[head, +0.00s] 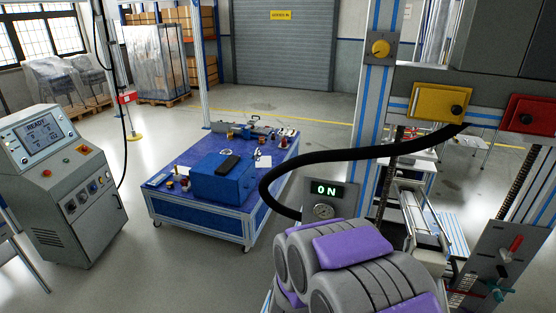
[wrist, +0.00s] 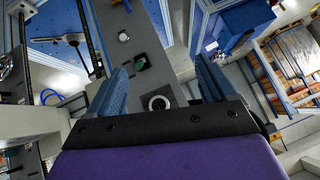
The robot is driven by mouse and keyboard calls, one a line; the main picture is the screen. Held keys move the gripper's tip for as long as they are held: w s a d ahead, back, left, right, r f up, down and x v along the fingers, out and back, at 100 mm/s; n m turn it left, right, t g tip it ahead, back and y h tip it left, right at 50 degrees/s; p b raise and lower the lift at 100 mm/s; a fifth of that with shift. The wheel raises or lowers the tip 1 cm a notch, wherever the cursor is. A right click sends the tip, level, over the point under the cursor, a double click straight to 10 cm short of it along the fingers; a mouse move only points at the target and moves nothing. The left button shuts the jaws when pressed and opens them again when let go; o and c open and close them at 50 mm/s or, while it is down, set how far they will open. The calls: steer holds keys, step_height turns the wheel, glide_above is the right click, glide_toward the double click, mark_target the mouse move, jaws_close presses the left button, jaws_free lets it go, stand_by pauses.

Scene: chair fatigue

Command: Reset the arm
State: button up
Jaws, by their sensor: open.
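My arm shows in the head view as purple and grey links (head: 350,265) at the bottom, right of the middle. My gripper (wrist: 162,72) shows in the wrist view with its two blue fingers spread apart and nothing held between them. A grey panel (wrist: 135,40) with a small green part and a pale ring lies beyond and between the fingers. I cannot make out the gripper's fingertips in the head view.
A box with a lit "ON" display (head: 326,191) stands just behind my arm, with a black hose (head: 350,154) arching beside it. A test frame (head: 372,110) rises at right. A blue workbench (head: 190,210) and console (head: 65,190) stand left, with open floor between.

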steer(key=s+r+n+g+y+b, duration=0.1)
steer(key=s+r+g, duration=0.1)
steer(key=s+r, duration=0.2)
steer(key=s+d+r+n+g+y+b, duration=0.1)
steer(key=s+r+n+g, duration=0.1)
steer(key=s, duration=0.7)
steer(key=shift+s+r+g, duration=0.25)
steer(key=shift+r+g, duration=0.35)
steer(key=shift+r, duration=0.3)
steer(key=s+d+r+g, duration=0.1)
steer(key=s+d+r, duration=0.1)
steer(key=s, duration=0.5)
steer(key=s+d+r+n+g+h+b, duration=0.1)
steer(key=s+d+r+g, duration=0.1)
steer(key=s+d, duration=0.2)
steer(key=s+d+r+n+g, duration=0.1)
steer(key=s+d+r+g, duration=0.1)
steer(key=s, duration=0.8)
steer(key=shift+s+d+r+h+b, duration=0.1)
steer(key=shift+s+d+h+b, duration=0.1)
steer(key=shift+d, duration=0.2)
steer(key=shift+s+d+h+b, duration=0.1)
steer(key=shift+d+b, duration=0.1)
steer(key=shift+d, duration=0.15)
